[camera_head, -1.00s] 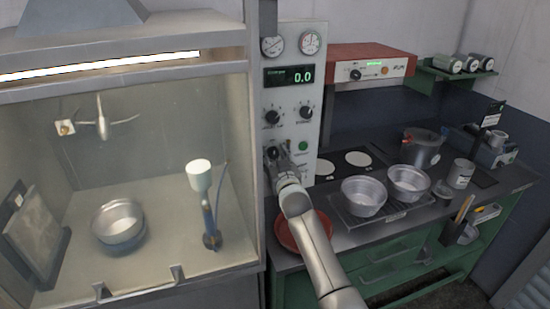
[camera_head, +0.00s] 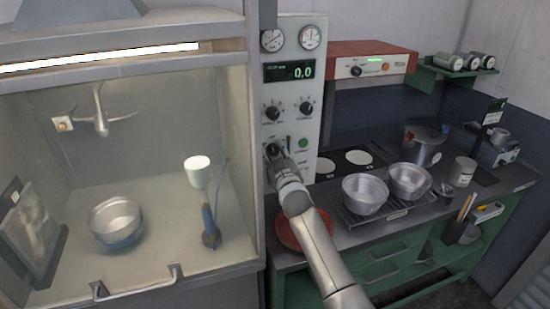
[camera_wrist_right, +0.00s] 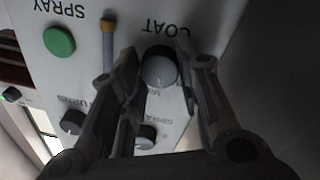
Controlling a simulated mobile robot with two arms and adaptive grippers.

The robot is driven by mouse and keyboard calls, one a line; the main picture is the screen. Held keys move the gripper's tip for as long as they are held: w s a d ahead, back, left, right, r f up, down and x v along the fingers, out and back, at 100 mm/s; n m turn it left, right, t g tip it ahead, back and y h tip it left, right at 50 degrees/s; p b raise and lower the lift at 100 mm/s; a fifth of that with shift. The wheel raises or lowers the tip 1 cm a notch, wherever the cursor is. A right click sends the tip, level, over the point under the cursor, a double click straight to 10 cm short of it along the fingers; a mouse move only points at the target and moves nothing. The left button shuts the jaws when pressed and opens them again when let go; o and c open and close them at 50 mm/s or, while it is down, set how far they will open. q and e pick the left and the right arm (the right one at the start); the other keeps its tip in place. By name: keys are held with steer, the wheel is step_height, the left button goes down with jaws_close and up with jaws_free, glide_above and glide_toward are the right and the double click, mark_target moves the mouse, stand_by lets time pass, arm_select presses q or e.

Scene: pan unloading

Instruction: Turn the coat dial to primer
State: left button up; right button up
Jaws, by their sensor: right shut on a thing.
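The coat dial (camera_wrist_right: 159,67) is a round dark knob with a pale face, beside the word COAT in the right wrist view, where the panel lettering appears upside down. My right gripper (camera_head: 273,157) has its fingers on either side of this dial and is shut on it. In the head view the dial sits low on the pale control panel (camera_head: 318,145), mostly hidden by the gripper. The dial's pointer position and the primer mark cannot be made out clearly. My left gripper is not in view.
A toggle lever (camera_wrist_right: 108,45) and a green spray button (camera_wrist_right: 59,41) are close beside the dial. Two more knobs, one of them (camera_head: 306,109) at the right, sit above. A glass-fronted booth (camera_head: 255,150) stands left. Pans (camera_head: 364,194) and a red bowl (camera_head: 290,238) are below right.

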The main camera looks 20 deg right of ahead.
steer(key=n+b, duration=0.1)
steer(key=n, duration=0.2)
steer(key=shift+f+n, duration=0.1)
steer(key=shift+n, duration=0.3)
steer(key=shift+n+y+b, duration=0.3)
steer(key=shift+n+b, duration=0.1)
steer(key=shift+n, duration=1.7)
steer(key=o, duration=1)
steer(key=shift+o, duration=0.2)
steer(key=shift+s, duration=0.15)
steer(key=s, duration=1.1)
steer(key=shift+s+f, duration=0.35)
steer(key=shift+f, duration=0.1)
